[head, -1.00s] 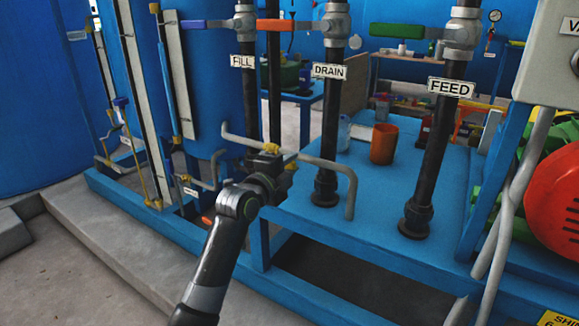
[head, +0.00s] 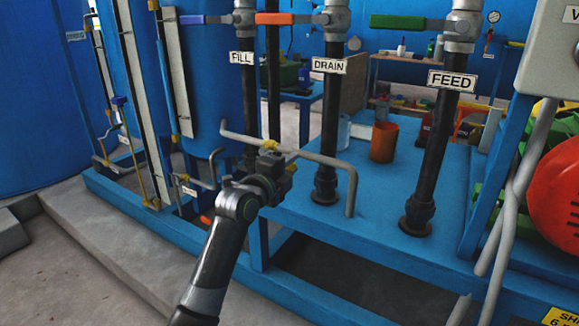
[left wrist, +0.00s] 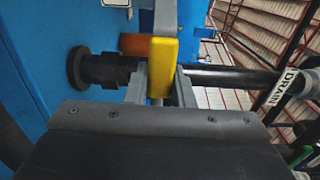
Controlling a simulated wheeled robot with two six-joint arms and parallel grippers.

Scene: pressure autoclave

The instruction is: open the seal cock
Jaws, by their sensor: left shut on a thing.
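My left gripper (head: 268,160) is shut on a yellow piece (head: 269,145) on a bent grey bar (head: 315,160) in front of the blue tank. In the left wrist view, the yellow piece (left wrist: 162,68) stands between the two fingers (left wrist: 160,90), with the grey bar (left wrist: 166,15) running beyond it. No readable label marks the seal cock, so I cannot tell whether this yellow piece belongs to it. A small white tag (head: 189,191) hangs by thin piping left of the gripper; its text is too small to read. My right gripper is not in view.
An orange cup (head: 383,142) stands on the blue deck (head: 390,185). A grey step (head: 120,240) lies at left.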

